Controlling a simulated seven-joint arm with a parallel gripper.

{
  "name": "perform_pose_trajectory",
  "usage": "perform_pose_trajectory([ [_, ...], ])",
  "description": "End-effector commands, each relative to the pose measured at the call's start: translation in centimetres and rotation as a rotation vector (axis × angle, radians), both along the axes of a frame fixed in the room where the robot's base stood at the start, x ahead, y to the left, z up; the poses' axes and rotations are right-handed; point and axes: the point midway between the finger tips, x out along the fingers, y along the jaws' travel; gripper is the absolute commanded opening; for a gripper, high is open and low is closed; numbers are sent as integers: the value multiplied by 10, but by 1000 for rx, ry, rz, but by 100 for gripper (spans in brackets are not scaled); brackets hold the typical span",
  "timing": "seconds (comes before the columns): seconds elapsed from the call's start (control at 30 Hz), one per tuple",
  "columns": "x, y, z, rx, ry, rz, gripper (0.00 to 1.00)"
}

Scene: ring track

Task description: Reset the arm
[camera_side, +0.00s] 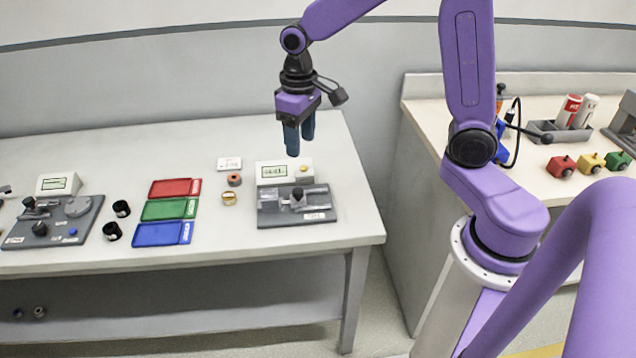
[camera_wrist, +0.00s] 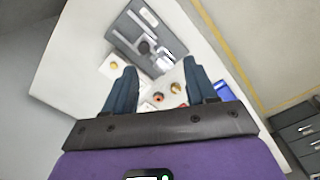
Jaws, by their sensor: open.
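My gripper (camera_side: 299,136) hangs above the back right of the white table, pointing down, with blue fingers. In the wrist view, its two fingers (camera_wrist: 162,85) stand apart with nothing between them. A grey fixture (camera_side: 297,205) with a dark knob lies on the table below and in front of the gripper, in the side view. The fixture also shows at the top of the wrist view (camera_wrist: 130,32). A white display box (camera_side: 285,171) stands behind it. The gripper touches nothing.
Red (camera_side: 175,187), green (camera_side: 170,209) and blue (camera_side: 163,233) trays lie mid-table. Two rings (camera_side: 232,189) and a white card (camera_side: 229,164) lie beside the fixture. Black cylinders (camera_side: 117,220) and another grey fixture (camera_side: 52,222) are at left. A second bench (camera_side: 540,190) stands right, with toy cars.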

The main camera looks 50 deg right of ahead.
Motion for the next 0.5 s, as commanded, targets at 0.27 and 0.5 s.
perform_pose_trajectory([
  [0.27,-86,31,13,5,-10,305,56],
  [0.5,-161,35,16,9,-15,564,56],
])
